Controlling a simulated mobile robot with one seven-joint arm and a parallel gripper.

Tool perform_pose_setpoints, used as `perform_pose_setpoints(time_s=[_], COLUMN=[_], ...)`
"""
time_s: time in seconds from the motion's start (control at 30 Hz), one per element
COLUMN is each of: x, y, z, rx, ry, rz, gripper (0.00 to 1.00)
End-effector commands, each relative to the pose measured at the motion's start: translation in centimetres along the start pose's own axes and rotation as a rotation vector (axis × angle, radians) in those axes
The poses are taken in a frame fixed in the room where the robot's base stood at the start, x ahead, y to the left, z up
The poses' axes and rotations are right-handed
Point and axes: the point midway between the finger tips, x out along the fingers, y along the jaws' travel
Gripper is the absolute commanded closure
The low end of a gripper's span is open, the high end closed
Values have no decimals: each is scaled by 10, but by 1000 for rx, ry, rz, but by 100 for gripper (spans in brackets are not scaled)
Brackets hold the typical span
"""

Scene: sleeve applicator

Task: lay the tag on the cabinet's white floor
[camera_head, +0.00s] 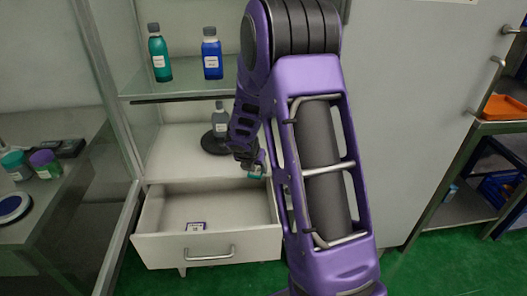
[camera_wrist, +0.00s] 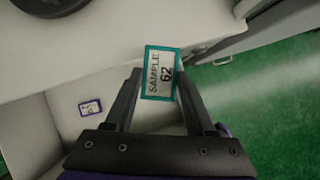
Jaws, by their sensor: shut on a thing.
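A white tag with a teal border, reading "SAMPLE 62" (camera_wrist: 160,74), is between the fingers of my gripper (camera_wrist: 159,78). My gripper is shut on it. In the head view my gripper (camera_head: 254,170) is low at the cabinet's front, above the right part of the open drawer, with a bit of teal at its tip. The cabinet's white floor (camera_head: 170,150) lies behind and left of it; in the wrist view the floor (camera_wrist: 95,55) spreads ahead of the fingers. The tag overlaps the floor's front edge in that view; its height above it is unclear.
The drawer (camera_head: 147,222) stands open below the floor, with a purple-bordered tag (camera_head: 196,226) in it. A grey bottle (camera_head: 220,118) on a round dark base (camera_head: 212,144) is on the floor. A teal bottle (camera_head: 159,55) and a blue bottle (camera_head: 212,55) stand on the glass shelf above.

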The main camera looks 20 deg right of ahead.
Motion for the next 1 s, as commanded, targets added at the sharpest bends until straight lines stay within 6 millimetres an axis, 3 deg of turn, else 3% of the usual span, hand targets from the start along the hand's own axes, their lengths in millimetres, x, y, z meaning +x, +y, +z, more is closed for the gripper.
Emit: perform_pose_setpoints(time_s=[0.3,0.53,0.9,1.0], x=[42,68,82,98], y=[-2,-1,-1,-1], z=[75,117,142,130], rx=[11,9,5,3], ry=[1,1,1,3], rz=[-2,-1,-2,-3], gripper=[98,98,98,98])
